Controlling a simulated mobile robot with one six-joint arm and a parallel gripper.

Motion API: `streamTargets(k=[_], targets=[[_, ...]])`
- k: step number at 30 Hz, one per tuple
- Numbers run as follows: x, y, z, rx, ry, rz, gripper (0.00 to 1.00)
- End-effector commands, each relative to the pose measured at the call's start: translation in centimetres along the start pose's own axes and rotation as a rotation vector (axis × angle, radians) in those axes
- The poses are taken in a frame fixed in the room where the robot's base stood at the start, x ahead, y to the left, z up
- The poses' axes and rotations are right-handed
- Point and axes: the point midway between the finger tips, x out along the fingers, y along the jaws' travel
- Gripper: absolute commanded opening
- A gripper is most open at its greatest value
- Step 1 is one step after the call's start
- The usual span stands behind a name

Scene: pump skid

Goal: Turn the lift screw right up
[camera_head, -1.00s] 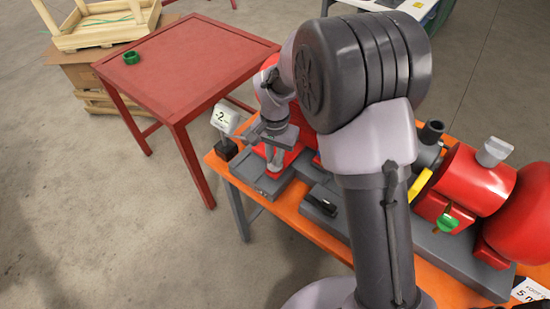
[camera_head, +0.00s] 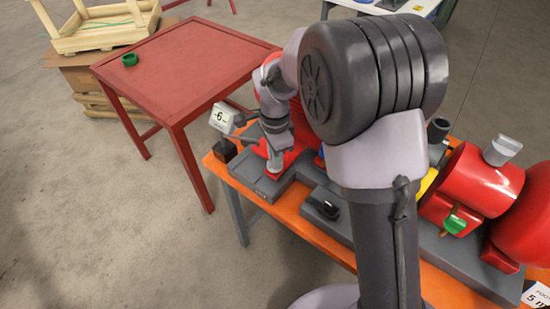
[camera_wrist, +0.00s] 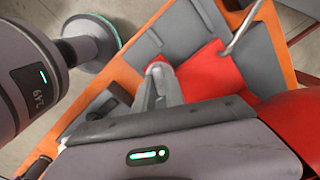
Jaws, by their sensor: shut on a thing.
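The lift screw (camera_head: 274,163) appears as a light grey upright piece on the grey base at the left end of the orange bench. My gripper (camera_head: 275,143) is at its top, shut on it, seen from above and behind my arm. In the wrist view, my gripper's fingers (camera_wrist: 164,88) come together over the grey and red parts. The hold itself is small and partly hidden by the fingers. A white readout (camera_head: 222,118) beside the gripper shows -6.
A red table (camera_head: 185,60) with a green ring (camera_head: 130,59) stands behind left. Floor at left is clear.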

Motion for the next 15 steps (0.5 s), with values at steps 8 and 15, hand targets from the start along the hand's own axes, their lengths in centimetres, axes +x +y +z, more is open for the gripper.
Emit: streamTargets(k=[8, 15], targets=[[-0.12, -0.09, 0.00, 0.044, 0.000, -0.003, 0.00], [-0.14, -0.10, 0.00, 0.048, 0.000, -0.003, 0.00]])
